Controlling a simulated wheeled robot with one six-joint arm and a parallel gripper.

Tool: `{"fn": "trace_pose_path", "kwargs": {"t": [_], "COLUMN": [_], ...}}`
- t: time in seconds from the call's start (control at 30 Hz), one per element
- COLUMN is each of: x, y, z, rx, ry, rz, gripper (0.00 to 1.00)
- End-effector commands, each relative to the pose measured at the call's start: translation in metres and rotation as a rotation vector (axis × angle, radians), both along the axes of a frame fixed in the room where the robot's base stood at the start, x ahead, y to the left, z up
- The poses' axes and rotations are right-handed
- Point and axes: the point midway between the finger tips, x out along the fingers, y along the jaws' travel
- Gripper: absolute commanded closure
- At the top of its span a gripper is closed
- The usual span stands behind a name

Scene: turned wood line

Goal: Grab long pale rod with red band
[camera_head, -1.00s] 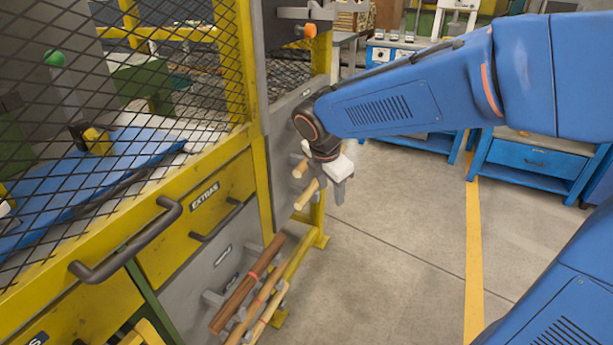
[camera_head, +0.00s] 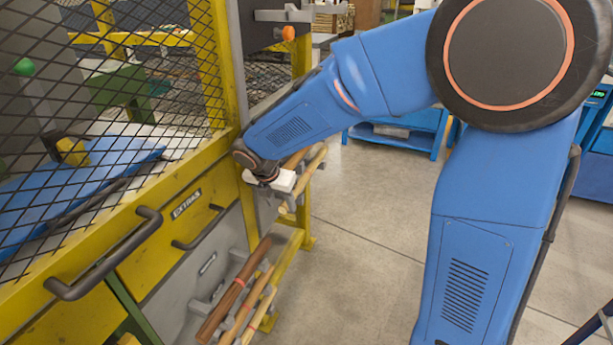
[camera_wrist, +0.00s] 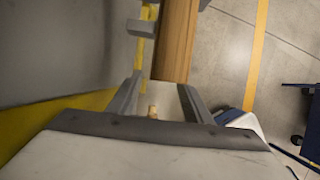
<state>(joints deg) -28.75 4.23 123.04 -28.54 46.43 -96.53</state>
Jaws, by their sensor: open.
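Several long rods lie on the lower holders in the head view. One is dark brown (camera_head: 226,303) with a red band; beside it are a mid-brown rod (camera_head: 247,305) and a pale rod (camera_head: 263,312), with a reddish mark among them. Higher up, a pale rod (camera_head: 312,172) lies by my gripper (camera_head: 284,197), which partly hides it; I see no red band on it. In the wrist view my gripper (camera_wrist: 160,88) is open and empty. A tan wooden rod (camera_wrist: 177,40) shows just beyond its fingertips, apart from them as far as I can tell.
A yellow mesh guard (camera_head: 150,70) and grey panel stand close left of my gripper. Drawer handles (camera_head: 110,255) stick out of the yellow front. Yellow posts (camera_head: 300,232) stand by the rods. The floor (camera_head: 365,250) to the right is clear.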

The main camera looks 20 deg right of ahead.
Motion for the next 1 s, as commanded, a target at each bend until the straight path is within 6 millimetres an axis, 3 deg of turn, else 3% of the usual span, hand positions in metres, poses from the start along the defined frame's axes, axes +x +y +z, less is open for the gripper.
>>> {"fn": "trace_pose_path", "kwargs": {"t": [0.17, 0.43, 0.63, 1.0], "x": [0.005, 0.006, 0.006, 0.006], "y": [-0.004, -0.005, -0.005, -0.005], "z": [-0.017, -0.018, -0.018, -0.016], "rx": [0.0, 0.0, 0.0, 0.0], "ry": [0.001, 0.0, 0.0, -0.002], "rz": [0.0, -0.001, -0.001, -0.001], "gripper": [0.55, 0.55, 1.0, 1.0]}}
